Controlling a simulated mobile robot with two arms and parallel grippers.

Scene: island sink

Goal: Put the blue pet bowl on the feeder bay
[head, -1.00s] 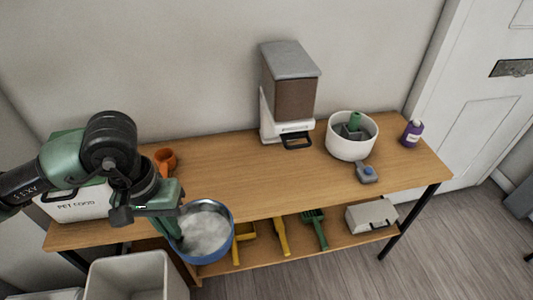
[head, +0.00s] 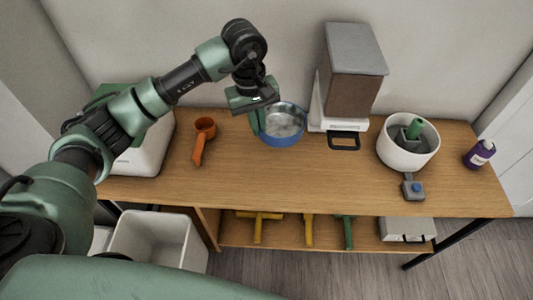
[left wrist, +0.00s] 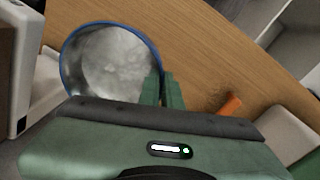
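The blue pet bowl (head: 282,126), with a pale grey inside, is over the back of the table, left of the feeder (head: 352,78). My left gripper (head: 258,121) is shut on the bowl's left rim. In the left wrist view the fingers (left wrist: 162,90) straddle the rim of the bowl (left wrist: 108,62). The bowl looks about level; its exact height above the wood is unclear. The feeder has a grey lid, brown hopper and white base, with a black-framed bay (head: 344,141) at its front. My right gripper is out of view.
A white pot (head: 392,153), grey device (head: 413,188) and purple bottle (head: 479,154) stand right of the feeder. The table's front middle (head: 290,185) is clear. A white bin (head: 160,237) stands below.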

